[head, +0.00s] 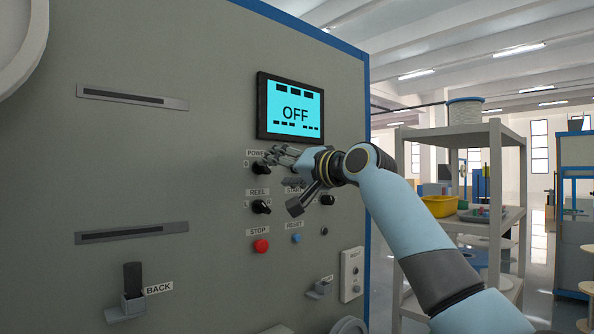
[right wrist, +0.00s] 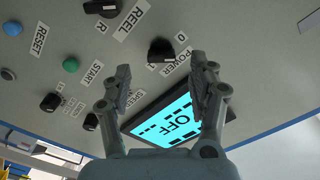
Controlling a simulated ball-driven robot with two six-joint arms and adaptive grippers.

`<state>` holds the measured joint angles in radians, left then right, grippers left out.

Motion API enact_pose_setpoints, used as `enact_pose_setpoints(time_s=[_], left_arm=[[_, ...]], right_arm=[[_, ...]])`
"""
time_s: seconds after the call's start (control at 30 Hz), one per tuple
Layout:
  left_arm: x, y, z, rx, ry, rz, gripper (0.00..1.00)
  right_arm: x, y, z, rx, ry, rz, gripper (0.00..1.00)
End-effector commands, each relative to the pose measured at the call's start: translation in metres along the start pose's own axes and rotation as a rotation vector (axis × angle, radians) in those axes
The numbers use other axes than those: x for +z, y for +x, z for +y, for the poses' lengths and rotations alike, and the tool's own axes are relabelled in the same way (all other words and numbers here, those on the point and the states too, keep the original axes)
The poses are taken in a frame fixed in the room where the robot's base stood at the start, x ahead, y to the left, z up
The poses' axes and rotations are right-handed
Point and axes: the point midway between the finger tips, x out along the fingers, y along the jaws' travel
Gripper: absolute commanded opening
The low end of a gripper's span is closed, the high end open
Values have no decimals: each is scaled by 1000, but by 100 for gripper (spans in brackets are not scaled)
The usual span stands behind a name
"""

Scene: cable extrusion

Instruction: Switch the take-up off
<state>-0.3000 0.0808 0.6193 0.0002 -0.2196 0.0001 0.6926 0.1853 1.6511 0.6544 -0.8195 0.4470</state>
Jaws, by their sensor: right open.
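The grey take-up cabinet (head: 200,60) has a screen (head: 293,108) that reads OFF. It also shows in the right wrist view (right wrist: 165,118). Below the screen is the black POWER knob (head: 261,168), marked 0 and 1. In the right wrist view the POWER knob (right wrist: 161,50) lies ahead of the gap between my fingertips. My right gripper (head: 279,167) is open and empty beside the knob, in front of the panel. In the right wrist view its two fingers (right wrist: 162,80) are spread apart. I cannot tell whether they touch the knob. My left gripper is not in view.
Below are the REEL knob (head: 261,207), red STOP button (head: 261,246) and blue RESET button (head: 296,238). Another black knob (head: 328,200) is to their right. A BACK lever (head: 133,280) is at lower left. A shelf (head: 480,137) with a yellow bin (head: 440,206) stands right.

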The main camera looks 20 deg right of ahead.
Motion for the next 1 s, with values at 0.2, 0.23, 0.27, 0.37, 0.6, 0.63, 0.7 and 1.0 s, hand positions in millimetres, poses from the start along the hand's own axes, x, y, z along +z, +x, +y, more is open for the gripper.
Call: enact_pose_setpoints(time_s=[0.2, 0.23, 0.27, 0.37, 0.6, 0.63, 0.7, 1.0], left_arm=[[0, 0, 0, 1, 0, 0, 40], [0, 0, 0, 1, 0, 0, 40], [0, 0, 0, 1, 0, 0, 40], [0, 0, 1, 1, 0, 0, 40], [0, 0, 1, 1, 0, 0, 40], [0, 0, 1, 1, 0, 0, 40], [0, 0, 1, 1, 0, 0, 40], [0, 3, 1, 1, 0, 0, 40]], right_arm=[[0, -46, 1, 2, -3, -1, 60], [0, -50, 2, 3, -3, -1, 60], [0, -54, 1, 2, -3, -1, 60], [1, -62, 0, 1, -2, -1, 60], [1, -66, 0, 0, 1, -2, 60], [1, -66, 0, 0, 1, -2, 60], [1, -66, 0, 0, 1, -2, 60], [14, -66, 12, 16, 10, -18, 60]])
